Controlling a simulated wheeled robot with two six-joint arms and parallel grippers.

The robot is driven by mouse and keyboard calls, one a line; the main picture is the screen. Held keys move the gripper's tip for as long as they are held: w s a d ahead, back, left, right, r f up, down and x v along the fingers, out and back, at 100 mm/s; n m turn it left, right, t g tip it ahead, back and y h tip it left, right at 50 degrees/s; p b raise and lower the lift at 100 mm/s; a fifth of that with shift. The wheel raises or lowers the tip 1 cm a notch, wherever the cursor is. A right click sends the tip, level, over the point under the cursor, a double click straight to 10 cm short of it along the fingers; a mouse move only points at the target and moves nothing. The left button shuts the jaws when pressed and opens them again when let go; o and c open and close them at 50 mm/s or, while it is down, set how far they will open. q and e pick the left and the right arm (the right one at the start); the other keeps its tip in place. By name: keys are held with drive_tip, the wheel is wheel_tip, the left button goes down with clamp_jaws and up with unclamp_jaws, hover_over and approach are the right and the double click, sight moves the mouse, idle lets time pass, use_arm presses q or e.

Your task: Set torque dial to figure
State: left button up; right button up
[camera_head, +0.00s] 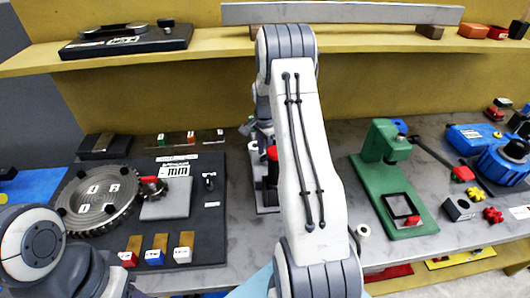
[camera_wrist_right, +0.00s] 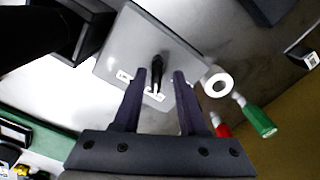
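In the right wrist view a black pointer-like knob (camera_wrist_right: 157,66), which looks like the torque dial, stands on a grey square plate (camera_wrist_right: 125,50). White labels (camera_wrist_right: 153,94) with print too small to read lie by its near end. My right gripper (camera_wrist_right: 158,84) is open, with one dark finger on each side of the knob and a gap visible on both sides. I cannot tell how far the fingertips are above the plate. In the head view my right arm covers most of this spot and the dial cannot be made out. My left gripper is not in view.
In the head view a dark board with a toothed disc (camera_head: 98,200) and coloured blocks lies left. A green stand (camera_head: 378,165) and a blue device (camera_head: 497,155) stand right. A shelf (camera_head: 375,40) runs behind. A green-handled tool (camera_wrist_right: 258,120) lies beside the plate.

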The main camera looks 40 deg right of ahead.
drive_tip(key=shift+s, duration=0.1)
drive_tip(key=shift+d+r, duration=0.1)
drive_tip(key=shift+r, duration=0.25)
wheel_tip(320, 180, up, 10)
drive_tip(key=b, duration=0.2)
drive_tip(key=shift+f, duration=0.15)
idle(0.3)
